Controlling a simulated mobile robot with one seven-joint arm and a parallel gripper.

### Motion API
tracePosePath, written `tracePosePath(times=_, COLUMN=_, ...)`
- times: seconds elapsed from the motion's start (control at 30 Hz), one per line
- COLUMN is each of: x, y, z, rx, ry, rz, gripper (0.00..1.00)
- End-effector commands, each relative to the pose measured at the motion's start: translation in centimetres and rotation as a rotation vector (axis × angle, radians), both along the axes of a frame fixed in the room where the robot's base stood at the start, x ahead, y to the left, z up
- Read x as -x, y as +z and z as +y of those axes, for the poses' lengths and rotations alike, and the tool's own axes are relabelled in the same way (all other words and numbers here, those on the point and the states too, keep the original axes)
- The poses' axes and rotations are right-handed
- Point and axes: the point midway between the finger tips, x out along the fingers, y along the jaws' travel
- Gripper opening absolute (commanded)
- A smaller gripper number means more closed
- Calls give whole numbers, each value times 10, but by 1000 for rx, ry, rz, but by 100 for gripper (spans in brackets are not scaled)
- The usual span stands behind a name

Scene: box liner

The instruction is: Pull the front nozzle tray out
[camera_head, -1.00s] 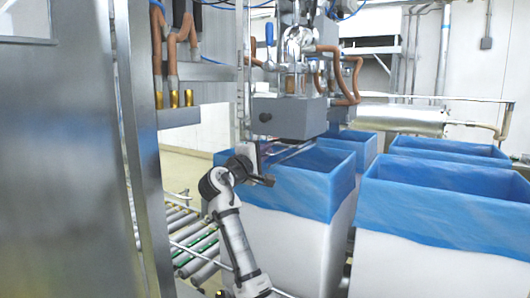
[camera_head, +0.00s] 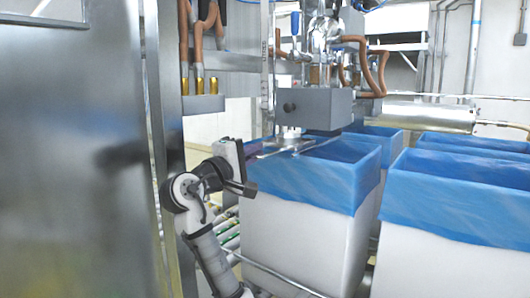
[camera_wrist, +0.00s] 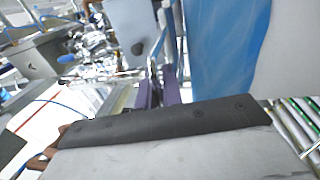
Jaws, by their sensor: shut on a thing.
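My gripper (camera_head: 252,151) is left of the grey filler head (camera_head: 315,108), just above the near-left rim of the front lined box. Its purple fingers are shut on the near end of the front nozzle tray (camera_head: 285,149), a thin metal frame reaching right under the head. A metal nozzle (camera_head: 289,134) shows below the head. In the wrist view the purple fingers (camera_wrist: 160,92) stand close together beyond my dark gripper body, with a thin strip of the tray between them. The exact grip contact is small and partly hidden.
The front box with blue liner (camera_head: 315,175) stands directly below and right. Another lined box (camera_head: 460,195) stands farther right. A steel cabinet (camera_head: 70,150) and post (camera_head: 160,120) are close on the left. A roller conveyor (camera_head: 229,232) lies low behind my arm.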

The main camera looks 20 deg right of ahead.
Motion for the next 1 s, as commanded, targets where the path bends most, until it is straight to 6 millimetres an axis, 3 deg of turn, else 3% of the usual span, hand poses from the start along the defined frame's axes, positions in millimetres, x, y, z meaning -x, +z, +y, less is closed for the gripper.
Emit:
tracePosePath(times=0.53, x=7, y=-1, z=9, rx=-1, ry=-1, rz=2, gripper=0)
tracePosePath(times=0.6, x=7, y=-1, z=9, rx=-1, ry=-1, rz=2, gripper=16)
tracePosePath(times=1.0, x=12, y=-2, z=16, rx=1, ry=1, rz=0, gripper=17)
